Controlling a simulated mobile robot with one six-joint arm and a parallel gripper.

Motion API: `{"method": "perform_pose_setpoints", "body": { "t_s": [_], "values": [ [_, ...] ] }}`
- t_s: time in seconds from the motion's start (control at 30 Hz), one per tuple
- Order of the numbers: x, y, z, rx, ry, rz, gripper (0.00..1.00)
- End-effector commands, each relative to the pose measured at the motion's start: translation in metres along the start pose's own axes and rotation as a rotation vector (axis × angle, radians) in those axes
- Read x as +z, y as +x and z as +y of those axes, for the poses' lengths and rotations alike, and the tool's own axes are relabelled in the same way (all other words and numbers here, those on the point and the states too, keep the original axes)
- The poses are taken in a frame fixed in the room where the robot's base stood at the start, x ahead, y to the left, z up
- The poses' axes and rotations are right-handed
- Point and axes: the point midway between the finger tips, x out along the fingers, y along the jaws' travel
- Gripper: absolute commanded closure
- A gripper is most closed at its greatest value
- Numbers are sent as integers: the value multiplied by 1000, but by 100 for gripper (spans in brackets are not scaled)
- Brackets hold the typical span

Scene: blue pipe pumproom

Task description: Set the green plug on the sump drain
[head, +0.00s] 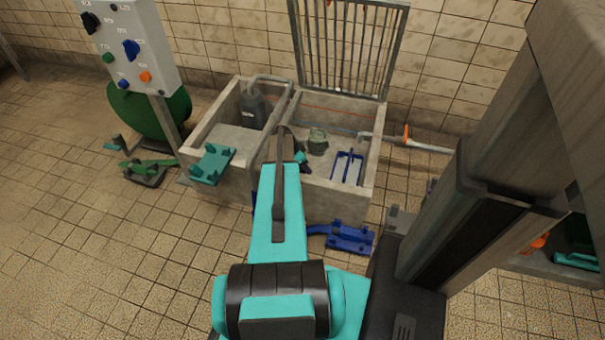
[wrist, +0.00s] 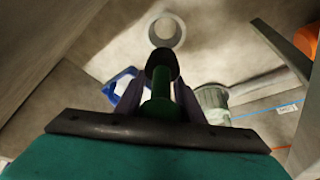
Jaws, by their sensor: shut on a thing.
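In the wrist view the green plug (wrist: 160,93) is between the two dark fingers of my gripper (wrist: 160,102), which is shut on it. The plug has a green stem and a dark round end that points away from my wrist. Beyond that end, a pale round ring with a grey middle, which looks like the sump drain (wrist: 167,31), lies on the concrete floor. The plug looks apart from the ring, but its height above the floor is hard to tell. In the head view my gripper (head: 303,160) is inside the concrete sump (head: 370,180); my arm hides the plug and ring there.
A grey-green strainer (head: 318,141) stands beside my gripper, also in the wrist view (wrist: 213,102). A blue frame (head: 347,167) lies on the sump floor at right. A dark pump (head: 253,108) and pipes stand at left. The raised grating (head: 345,50) is behind.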

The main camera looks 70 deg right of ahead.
Motion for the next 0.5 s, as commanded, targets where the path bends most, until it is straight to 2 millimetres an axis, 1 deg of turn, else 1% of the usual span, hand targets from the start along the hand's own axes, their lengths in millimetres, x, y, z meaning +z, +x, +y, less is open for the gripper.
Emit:
{"method": "perform_pose_setpoints", "body": {
  "t_s": [0.03,0.1,0.3,0.5],
  "values": [
    [4,8,0,0,0,0,92],
    [6,13,0,0,-1,0,92],
    [9,20,0,-1,-1,0,92],
    [12,23,0,1,-4,0,92]
  ]
}}
